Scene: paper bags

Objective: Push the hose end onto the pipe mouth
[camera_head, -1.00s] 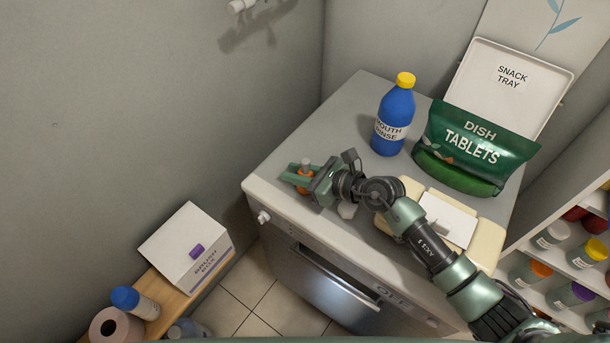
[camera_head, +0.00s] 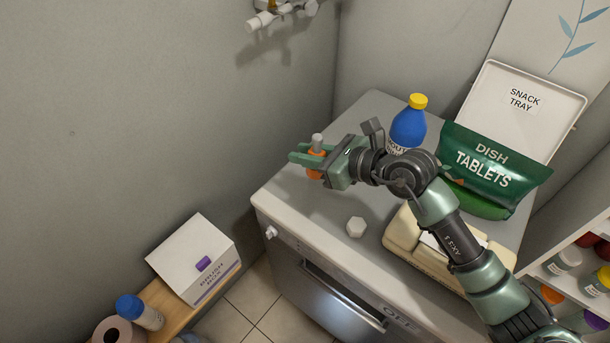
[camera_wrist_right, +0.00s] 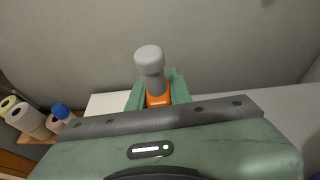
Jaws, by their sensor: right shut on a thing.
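My right gripper (camera_head: 305,160) is shut on a short piece with an orange collar (camera_head: 314,171) and a grey, rounded tip (camera_head: 317,140), seemingly the hose end. It is upright above the near left part of the grey machine top. In the right wrist view the grey tip (camera_wrist_right: 150,60) stands up from the orange collar (camera_wrist_right: 158,97) between the green fingers. A pale pipe fitting (camera_head: 262,20) sticks out of the wall at the top of the head view, apart from the held piece; I cannot tell which part is its mouth. My left gripper is not in view.
A blue mouth rinse bottle (camera_head: 408,128), a green dish tablets bag (camera_head: 490,165), a snack tray (camera_head: 525,100), a cream container (camera_head: 402,232) and a small white hexagonal piece (camera_head: 356,227) are on the machine top (camera_head: 300,205). A white box (camera_head: 190,258) stands lower left.

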